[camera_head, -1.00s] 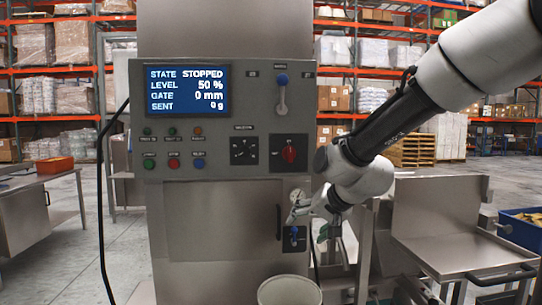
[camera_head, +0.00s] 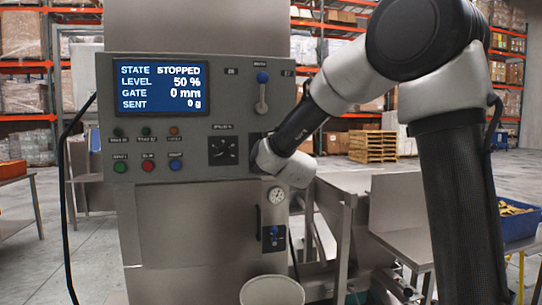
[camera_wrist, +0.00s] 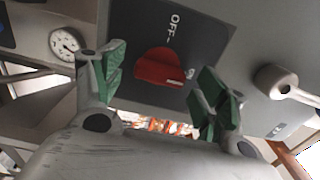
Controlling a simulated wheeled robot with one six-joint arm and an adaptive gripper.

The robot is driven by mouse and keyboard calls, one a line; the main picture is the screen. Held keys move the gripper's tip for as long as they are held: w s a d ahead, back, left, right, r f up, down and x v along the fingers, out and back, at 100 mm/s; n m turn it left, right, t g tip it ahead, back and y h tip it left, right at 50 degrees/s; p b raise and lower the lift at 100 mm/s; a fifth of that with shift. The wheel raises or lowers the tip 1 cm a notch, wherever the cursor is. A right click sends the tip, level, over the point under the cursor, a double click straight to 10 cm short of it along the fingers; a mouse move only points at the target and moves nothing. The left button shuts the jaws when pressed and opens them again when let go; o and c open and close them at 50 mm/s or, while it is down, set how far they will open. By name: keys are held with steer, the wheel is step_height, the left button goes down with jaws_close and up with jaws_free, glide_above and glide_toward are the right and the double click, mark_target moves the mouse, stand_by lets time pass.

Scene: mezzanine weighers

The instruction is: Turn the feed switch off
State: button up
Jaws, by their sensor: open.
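The feed switch (camera_wrist: 158,68) is a red rotary knob on a dark plate (camera_wrist: 130,35) in the wrist view. The word OFF is printed above it, and a partly covered pale mark is at its right. I cannot tell clearly which mark the knob points to. My gripper (camera_wrist: 163,66) is open, its green-padded fingers on either side of the knob in the picture. No contact is visible. In the head view my wrist hides the switch at the right of the control panel (camera_head: 195,130). The screen (camera_head: 162,87) reads STOPPED, level 50 %, gate 0 mm, sent 0 g.
A lever with a blue knob (camera_head: 262,77) is above my wrist. A black dial (camera_head: 223,150) and several coloured buttons are to its left. A pale bucket (camera_head: 271,291) stands in front.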

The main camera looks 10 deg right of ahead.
steer(key=shift+w, duration=0.5)
steer(key=c, duration=1)
steer(key=shift+n, duration=0.3)
steer(key=shift+f+n, duration=0.1)
steer(key=shift+n, duration=8.5)
